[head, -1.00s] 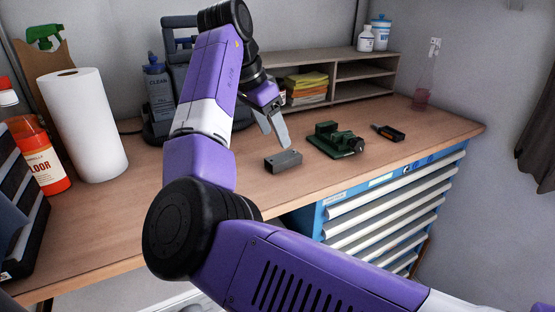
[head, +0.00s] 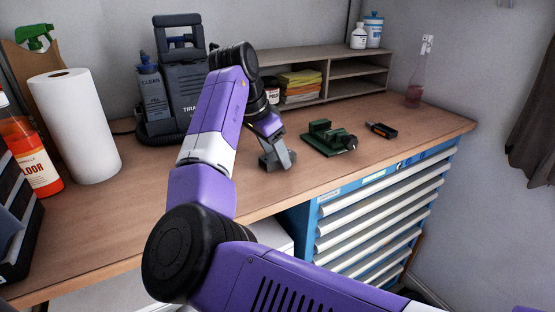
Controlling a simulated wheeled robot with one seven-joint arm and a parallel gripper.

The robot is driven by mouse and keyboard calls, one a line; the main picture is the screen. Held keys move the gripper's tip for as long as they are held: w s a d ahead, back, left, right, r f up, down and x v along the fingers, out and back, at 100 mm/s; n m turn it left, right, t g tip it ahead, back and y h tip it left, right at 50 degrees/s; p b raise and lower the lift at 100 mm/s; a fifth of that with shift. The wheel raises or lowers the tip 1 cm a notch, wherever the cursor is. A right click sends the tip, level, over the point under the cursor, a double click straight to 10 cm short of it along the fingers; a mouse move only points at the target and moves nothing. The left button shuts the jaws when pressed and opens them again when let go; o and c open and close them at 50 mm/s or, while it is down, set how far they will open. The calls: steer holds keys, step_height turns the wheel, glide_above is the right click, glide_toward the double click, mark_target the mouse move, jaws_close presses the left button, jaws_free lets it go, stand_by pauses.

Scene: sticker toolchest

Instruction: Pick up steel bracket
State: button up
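The steel bracket (head: 266,163) is a small dark grey block on the wooden workbench, near its front edge in the middle of the head view. My gripper (head: 278,156) points down and is at the bracket, its fingers level with it and covering part of it. One grey finger shows clearly in front of the bracket's right side. The other finger is hard to make out, so I cannot tell whether the fingers grip the bracket or stand apart around it. The bracket appears to be at bench height.
A green vise (head: 328,138) stands just right of my gripper, with a small black-and-orange tool (head: 381,130) beyond it. A grey shelf unit (head: 355,72) stands behind. A paper towel roll (head: 75,130) is at left. Blue drawers (head: 380,215) are below the bench.

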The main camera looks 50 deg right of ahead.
jaws_close()
steer(key=shift+r, duration=0.1)
